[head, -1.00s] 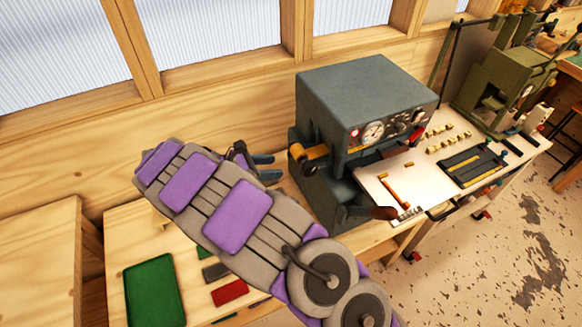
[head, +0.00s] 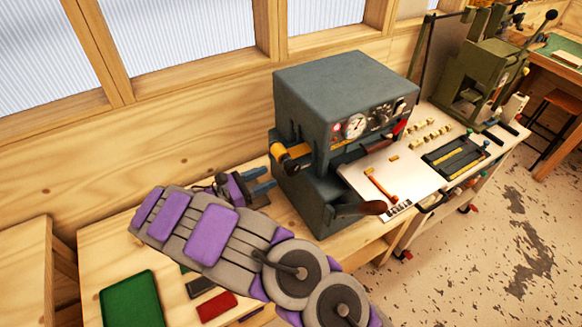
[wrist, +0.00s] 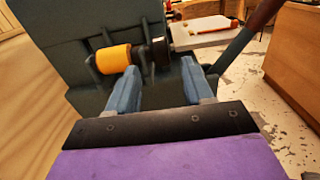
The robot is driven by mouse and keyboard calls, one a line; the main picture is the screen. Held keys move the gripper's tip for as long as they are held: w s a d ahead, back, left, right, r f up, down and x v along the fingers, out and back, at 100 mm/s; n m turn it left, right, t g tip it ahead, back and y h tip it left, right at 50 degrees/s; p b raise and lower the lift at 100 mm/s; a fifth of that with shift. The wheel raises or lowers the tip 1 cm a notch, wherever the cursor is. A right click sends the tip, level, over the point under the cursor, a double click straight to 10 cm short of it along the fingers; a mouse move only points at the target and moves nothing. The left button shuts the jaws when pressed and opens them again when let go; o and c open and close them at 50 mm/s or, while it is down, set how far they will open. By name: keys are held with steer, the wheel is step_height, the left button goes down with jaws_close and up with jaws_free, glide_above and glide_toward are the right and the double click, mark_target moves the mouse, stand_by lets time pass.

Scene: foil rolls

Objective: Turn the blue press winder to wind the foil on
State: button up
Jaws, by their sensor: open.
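The blue-grey press (head: 340,100) stands on the wooden bench, with a dial panel on its front. A roll of orange-gold foil (head: 291,156) is mounted on its left side; it also shows in the wrist view (wrist: 113,59). A dark round knob-like part (wrist: 158,50) sits at the right end of the roll in the wrist view; I take it for the winder. My gripper (head: 264,181) is open and empty, left of the press and lower than the roll. In the wrist view its blue fingers (wrist: 160,72) point at the press, with the knob beyond the gap between them.
A lever with a brown handle (head: 372,207) sticks out at the press's lower front. A white table (head: 405,175) with small gold pieces stands to the right, and a green press (head: 485,75) behind it. A green mat (head: 132,298) and red block (head: 216,306) lie on the bench.

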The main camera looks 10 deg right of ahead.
mark_target(286, 169)
steer(key=x, duration=0.9)
steer(key=shift+d, duration=0.15)
jaws_close()
steer(key=shift+r, duration=0.1)
